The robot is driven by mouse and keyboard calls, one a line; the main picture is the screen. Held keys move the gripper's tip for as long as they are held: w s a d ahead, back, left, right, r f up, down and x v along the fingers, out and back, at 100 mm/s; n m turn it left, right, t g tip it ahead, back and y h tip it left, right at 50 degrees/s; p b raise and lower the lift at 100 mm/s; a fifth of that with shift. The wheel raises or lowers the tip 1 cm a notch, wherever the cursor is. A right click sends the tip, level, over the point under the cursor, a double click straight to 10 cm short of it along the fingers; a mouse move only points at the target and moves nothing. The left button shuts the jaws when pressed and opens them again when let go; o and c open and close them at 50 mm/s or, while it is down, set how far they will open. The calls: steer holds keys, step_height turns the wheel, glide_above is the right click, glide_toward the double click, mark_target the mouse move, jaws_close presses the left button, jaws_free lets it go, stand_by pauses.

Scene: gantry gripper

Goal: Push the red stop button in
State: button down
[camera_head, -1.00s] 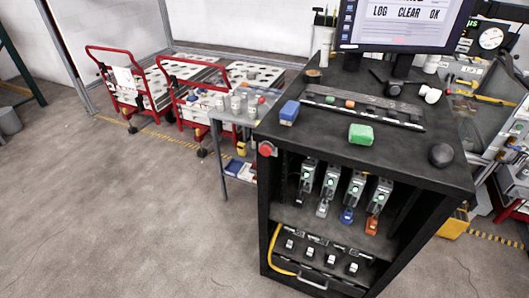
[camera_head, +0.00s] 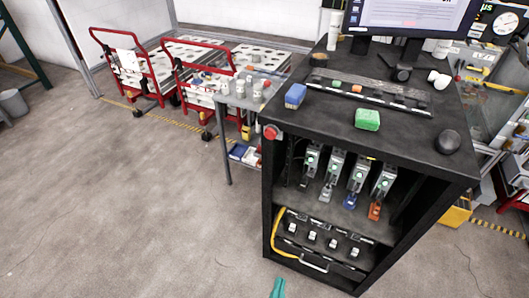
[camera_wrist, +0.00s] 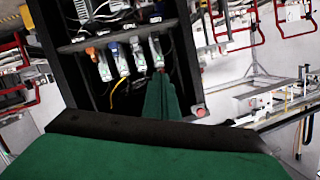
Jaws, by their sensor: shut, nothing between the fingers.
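The red stop button (camera_head: 270,132) sits on the upper left front corner of the black cabinet (camera_head: 400,160). In the wrist view, which is turned upside down, the button (camera_wrist: 199,112) is at the cabinet's edge, right of my fingers. My gripper (camera_head: 278,288) shows only as a green tip at the bottom edge of the head view, low in front of the cabinet and well apart from the button. In the wrist view my green fingers (camera_wrist: 161,80) are together and empty, pointing toward the cabinet. How far the button is pressed cannot be told.
The cabinet top carries a blue block (camera_head: 295,95), a green block (camera_head: 367,119), a dark ball (camera_head: 447,141) and a monitor (camera_head: 410,15). A small table (camera_head: 240,105) and red carts (camera_head: 130,70) stand left. The floor in front is clear.

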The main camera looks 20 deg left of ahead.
mark_target(270, 135)
steer(key=w+a+r+m+t, duration=0.1)
steer(key=w+a+r+m, duration=0.5)
steer(key=w+a+r, duration=0.4)
steer(key=w+a+r+m+t+h, duration=0.1)
steer(key=w+a+r+m, duration=0.1)
steer(key=r, duration=0.4)
steer(key=w+a+r+m+h, duration=0.2)
steer(key=a+r+m, duration=0.3)
steer(key=r+m, duration=0.2)
steer(key=shift+w+a+m+t, duration=0.2)
steer(key=shift+m+t, duration=0.1)
steer(key=shift+t, duration=0.1)
steer(key=w, duration=1.4)
